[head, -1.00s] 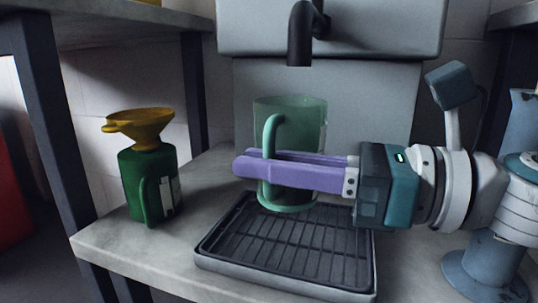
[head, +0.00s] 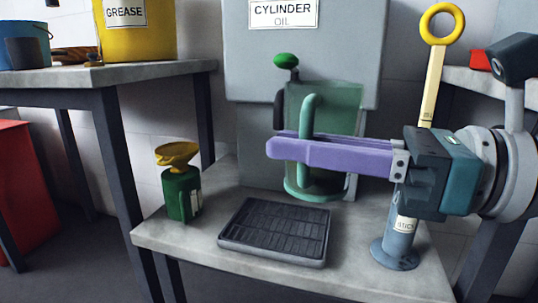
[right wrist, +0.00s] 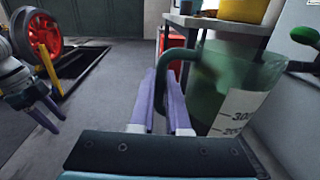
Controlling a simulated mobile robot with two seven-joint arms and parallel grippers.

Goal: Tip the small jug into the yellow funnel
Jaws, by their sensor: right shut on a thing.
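The small jug (head: 335,112) is translucent green and upright, held in the air behind and right of the drip tray; it also shows in the right wrist view (right wrist: 238,75), with a white scale label. My right gripper (head: 276,146), with purple fingers, is shut on the jug's handle. What the jug holds cannot be made out. The yellow funnel (head: 178,153) sits on a dark green can (head: 182,196) at the left of the bench, apart from the jug. My left gripper (right wrist: 46,112) shows small at the left of the right wrist view; its opening is unclear.
A dark ribbed drip tray (head: 275,228) lies on the grey bench (head: 350,280). Behind stands a grey cylinder oil tank (head: 300,60) with a green-knobbed tap (head: 286,61). A blue-grey stand (head: 397,245) with a yellow ring-topped rod (head: 432,85) is at the right.

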